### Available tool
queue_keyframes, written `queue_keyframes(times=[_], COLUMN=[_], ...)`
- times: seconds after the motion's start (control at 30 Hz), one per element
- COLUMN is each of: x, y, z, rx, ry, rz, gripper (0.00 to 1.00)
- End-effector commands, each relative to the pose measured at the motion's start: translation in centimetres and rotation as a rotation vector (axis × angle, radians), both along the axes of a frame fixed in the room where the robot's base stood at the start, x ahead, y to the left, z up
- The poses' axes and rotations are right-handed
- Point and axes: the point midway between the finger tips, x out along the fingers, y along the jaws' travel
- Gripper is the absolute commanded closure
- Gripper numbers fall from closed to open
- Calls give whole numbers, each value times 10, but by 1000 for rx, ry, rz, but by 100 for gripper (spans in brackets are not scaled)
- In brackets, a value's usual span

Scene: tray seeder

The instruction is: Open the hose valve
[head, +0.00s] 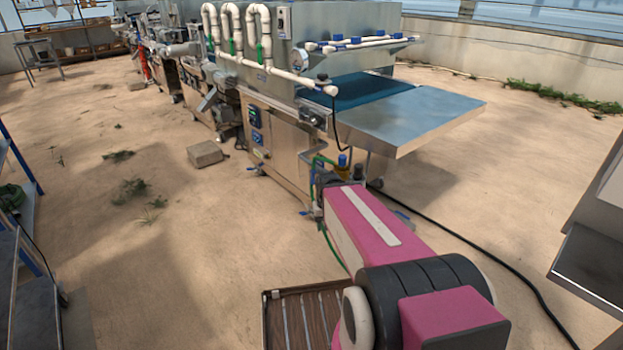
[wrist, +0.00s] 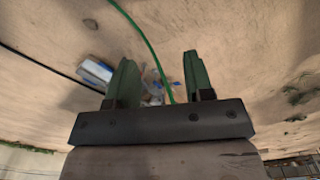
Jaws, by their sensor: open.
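In the head view a green hose (head: 331,247) runs down beside the near end of the seeder machine (head: 277,140). Near it are a brass-coloured fitting with a blue top (head: 342,162) and small blue parts. I cannot tell which is the hose valve's handle. My pink arm reaches to this spot and hides part of it. In the wrist view my gripper (wrist: 159,62) is open, with its two green fingers apart and nothing held. The green hose (wrist: 150,48) passes between the fingers, and blurred blue and white parts (wrist: 155,92) show behind them, partly hidden.
A metal outfeed table (head: 410,112) juts from the machine to the right of my arm. A black cable (head: 490,264) lies on the floor at right. A slatted brown surface (head: 300,315) is at the front. A block (head: 205,154) lies on the open floor left.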

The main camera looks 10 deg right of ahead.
Motion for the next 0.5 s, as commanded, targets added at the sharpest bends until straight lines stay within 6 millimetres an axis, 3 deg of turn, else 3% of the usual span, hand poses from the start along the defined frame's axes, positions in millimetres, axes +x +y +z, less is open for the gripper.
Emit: queue_keyframes(times=[0.27,0.5], x=[37,102], y=[-11,-19], z=[-24,-44], rx=[-220,-598], ry=[54,200], rz=[271,724], gripper=[52,52])
